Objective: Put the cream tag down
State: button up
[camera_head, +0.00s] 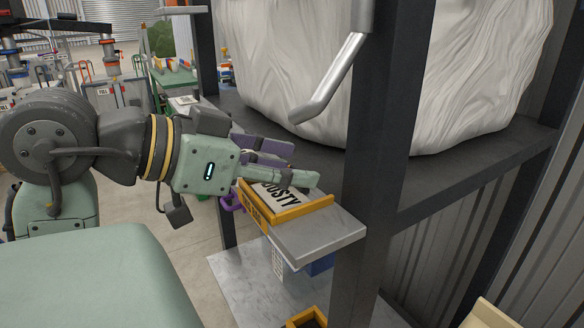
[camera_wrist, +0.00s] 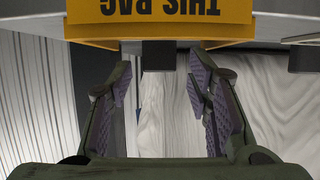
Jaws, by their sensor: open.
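A cream tag (camera_head: 277,199) with dark lettering that reads like "DUSTY" lies in a yellow-edged tray (camera_head: 300,211) on a small grey shelf. My gripper (camera_head: 299,173) is just above and behind the tag, and its near finger covers part of it. In the wrist view, my gripper (camera_wrist: 163,88) has its purple-padded fingers apart with nothing held between them. The yellow tray front (camera_wrist: 160,18) shows at the top there, with upside-down lettering. I cannot make out the tag in the wrist view.
A dark upright post (camera_head: 372,150) stands right of the small grey shelf (camera_head: 320,236). A large white wrapped bag (camera_head: 465,75) rests on a dark shelf behind, with a grey bent bar (camera_head: 335,80) before it. A pale lower surface (camera_head: 245,280) lies below.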

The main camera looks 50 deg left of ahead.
jog(key=d+b+v, duration=0.1)
jog(key=v, duration=0.9)
jog(key=shift+s+a, duration=0.4)
jog(key=shift+a, duration=0.1)
